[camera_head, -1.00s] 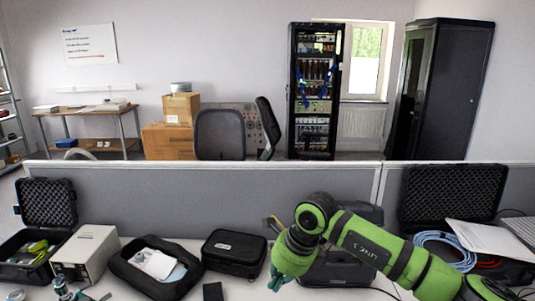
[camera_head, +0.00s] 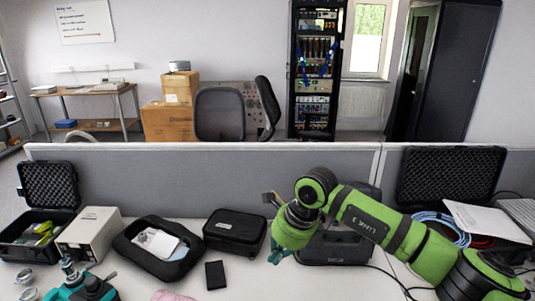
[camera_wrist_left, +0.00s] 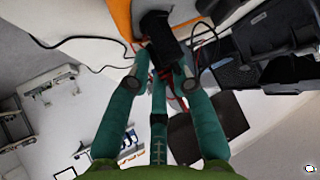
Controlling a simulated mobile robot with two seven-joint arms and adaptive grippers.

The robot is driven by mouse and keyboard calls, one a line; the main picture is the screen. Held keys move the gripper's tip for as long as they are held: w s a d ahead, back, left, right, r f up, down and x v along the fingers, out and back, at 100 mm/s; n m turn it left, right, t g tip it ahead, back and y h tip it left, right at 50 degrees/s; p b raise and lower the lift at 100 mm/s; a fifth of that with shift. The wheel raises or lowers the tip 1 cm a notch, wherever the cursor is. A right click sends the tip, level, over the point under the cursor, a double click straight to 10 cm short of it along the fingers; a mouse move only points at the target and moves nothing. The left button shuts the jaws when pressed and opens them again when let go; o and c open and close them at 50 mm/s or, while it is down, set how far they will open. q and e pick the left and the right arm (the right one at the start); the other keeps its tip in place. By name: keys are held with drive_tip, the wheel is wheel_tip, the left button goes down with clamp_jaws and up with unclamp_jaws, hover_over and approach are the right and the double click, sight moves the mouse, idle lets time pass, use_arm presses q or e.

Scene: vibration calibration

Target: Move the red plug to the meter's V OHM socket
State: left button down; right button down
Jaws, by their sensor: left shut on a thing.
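My left gripper (camera_wrist_left: 163,72) fills the middle of the left wrist view, its teal fingers closed around a small red piece that looks like the red plug (camera_wrist_left: 163,76); the fingers hide most of it. A red lead shows near the fingertips. A black block (camera_wrist_left: 160,38) beside an orange edge (camera_wrist_left: 122,18) lies just beyond the fingertips; I cannot tell if this is the meter. The V OHM socket cannot be made out. In the head view, teal parts of my left gripper (camera_head: 82,288) show at the lower left. My right gripper (camera_head: 278,256) hangs over the desk, fingertips mostly hidden.
A beige instrument box (camera_head: 88,235), an open black case (camera_head: 48,190), a soft black pouch (camera_head: 160,245) and a closed black case (camera_head: 235,232) line the desk. A small black object (camera_head: 215,275) lies in front. A grey partition (camera_head: 200,180) stands behind. Blue cable (camera_head: 440,222) lies at right.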

use_arm(q)
drive_tip(key=shift+w+r, duration=0.2)
drive_tip(key=shift+r, duration=0.05)
drive_tip(key=shift+s+r+p, duration=0.15)
drive_tip(key=shift+p, duration=0.55)
drive_tip(key=shift+p, duration=0.35)
drive_tip(key=shift+s+m+p, duration=0.15)
drive_tip(key=shift+m+p, duration=0.15)
drive_tip(key=shift+f, duration=0.2)
drive_tip(key=shift+r+p, duration=0.1)
drive_tip(key=shift+p, duration=0.35)
